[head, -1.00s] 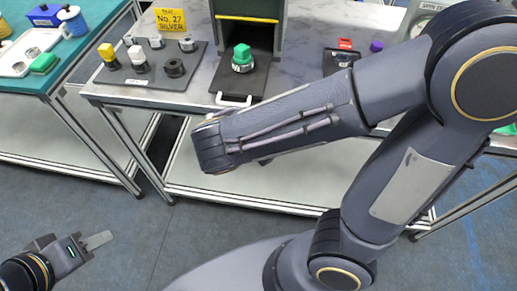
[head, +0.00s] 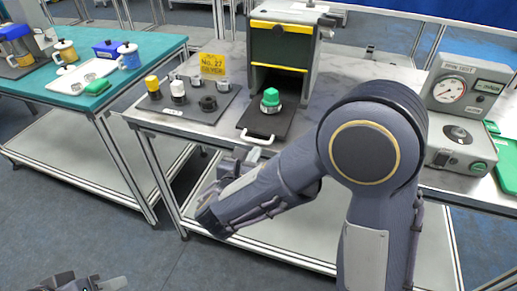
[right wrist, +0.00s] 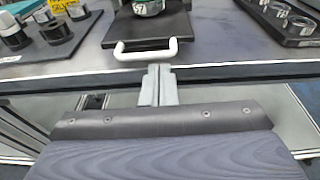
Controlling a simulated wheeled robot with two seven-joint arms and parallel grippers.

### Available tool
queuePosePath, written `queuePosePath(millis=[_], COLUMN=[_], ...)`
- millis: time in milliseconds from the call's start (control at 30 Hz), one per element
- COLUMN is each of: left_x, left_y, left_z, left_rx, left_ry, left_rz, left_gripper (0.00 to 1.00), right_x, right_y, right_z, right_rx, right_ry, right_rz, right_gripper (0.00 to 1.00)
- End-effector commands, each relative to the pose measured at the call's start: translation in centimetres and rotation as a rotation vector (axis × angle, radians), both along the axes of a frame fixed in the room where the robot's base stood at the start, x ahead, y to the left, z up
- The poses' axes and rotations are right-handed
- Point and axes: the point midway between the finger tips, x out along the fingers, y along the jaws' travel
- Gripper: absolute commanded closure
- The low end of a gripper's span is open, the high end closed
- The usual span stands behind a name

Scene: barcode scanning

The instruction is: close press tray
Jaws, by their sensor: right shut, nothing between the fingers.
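The press tray (head: 285,123) is a dark flat plate with a white handle (head: 258,139). It is pulled out from the press (head: 281,45) towards the table's front edge. A green-topped metal part (head: 270,98) stands on it. My right gripper (head: 241,154) is shut and empty, close in front of the handle. In the right wrist view, the fingertips (right wrist: 159,68) point at the handle (right wrist: 146,52), just short of it or touching; I cannot tell which. My left gripper (head: 103,285) is low at the bottom left, cut by the frame edge, its opening unclear.
A fixture plate (head: 201,114) with several dark, white and yellow parts lies left of the tray, with a yellow sign (head: 213,65) behind it. A gauge unit (head: 464,90) stands at the right. A teal table (head: 120,86) with mugs is at the left.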

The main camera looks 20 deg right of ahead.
Motion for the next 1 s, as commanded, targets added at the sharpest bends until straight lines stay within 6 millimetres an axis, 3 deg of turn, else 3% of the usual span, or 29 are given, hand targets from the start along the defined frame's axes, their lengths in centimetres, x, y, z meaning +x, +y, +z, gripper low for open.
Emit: queuePosePath(millis=[267, 767, 1000], left_x=[0.0, 0.0, 0.0], left_y=[0.0, 0.0, 0.0], left_z=[0.2, 0.1, -0.2], left_rx=[0.000, 0.000, 0.000], left_ry=[0.000, 0.000, 0.000], left_rz=[0.000, 0.000, 0.000], left_gripper=[0.64, 0.64, 0.64], right_x=[2.4, 2.8, 5.2], right_y=[-1.6, -1.8, -3.6], right_z=[-0.6, -0.7, -0.8], right_rx=[0.000, 0.001, 0.002], right_ry=[0.001, 0.000, -0.001], right_rz=[-0.001, -0.001, -0.005], right_gripper=[1.00, 1.00, 1.00])
